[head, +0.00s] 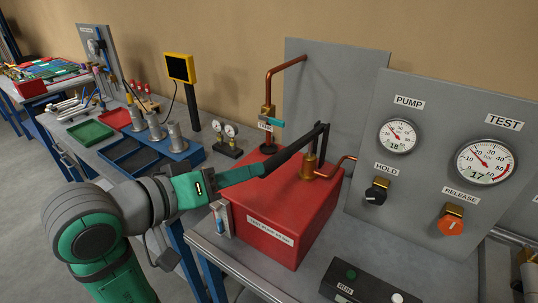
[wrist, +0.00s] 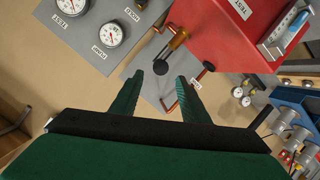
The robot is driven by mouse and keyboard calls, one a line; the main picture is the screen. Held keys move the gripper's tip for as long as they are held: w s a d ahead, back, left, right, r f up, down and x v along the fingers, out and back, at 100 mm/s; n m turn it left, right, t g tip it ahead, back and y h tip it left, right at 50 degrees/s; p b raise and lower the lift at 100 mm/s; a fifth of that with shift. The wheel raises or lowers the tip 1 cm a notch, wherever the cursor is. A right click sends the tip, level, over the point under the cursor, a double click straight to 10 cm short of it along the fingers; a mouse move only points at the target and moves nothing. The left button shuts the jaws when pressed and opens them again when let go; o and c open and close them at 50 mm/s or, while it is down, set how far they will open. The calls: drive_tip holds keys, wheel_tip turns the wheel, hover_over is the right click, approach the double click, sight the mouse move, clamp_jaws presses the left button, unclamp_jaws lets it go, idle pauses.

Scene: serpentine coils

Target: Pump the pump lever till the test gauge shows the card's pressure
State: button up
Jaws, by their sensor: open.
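The black pump lever (head: 295,147) slants down from a pivot by a brass cylinder (head: 309,166) on the red tank (head: 290,215). My gripper (head: 258,171) is at the lever's lower end. In the wrist view my gripper (wrist: 161,76) is open, with the lever's round black end (wrist: 160,68) showing between the fingertips; I cannot tell whether they touch it. The test gauge (head: 485,163) shows 17 in its window; the pump gauge (head: 398,135) shows 18. A white label (head: 270,232) on the tank is too small to read surely.
A black hold knob (head: 376,192) and an orange release knob (head: 450,220) are on the grey panel right of the tank. A run switch box (head: 370,285) lies in front. Copper pipes rise behind the tank. Small gauges (head: 229,133) and blue trays stand to its left.

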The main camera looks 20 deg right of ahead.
sight(274, 163)
drive_tip(key=x, duration=1)
drive_tip(key=shift+w+d+f, duration=0.15)
drive_tip(key=shift+w+d, duration=0.05)
drive_tip(key=shift+d, duration=0.1)
clamp_jaws()
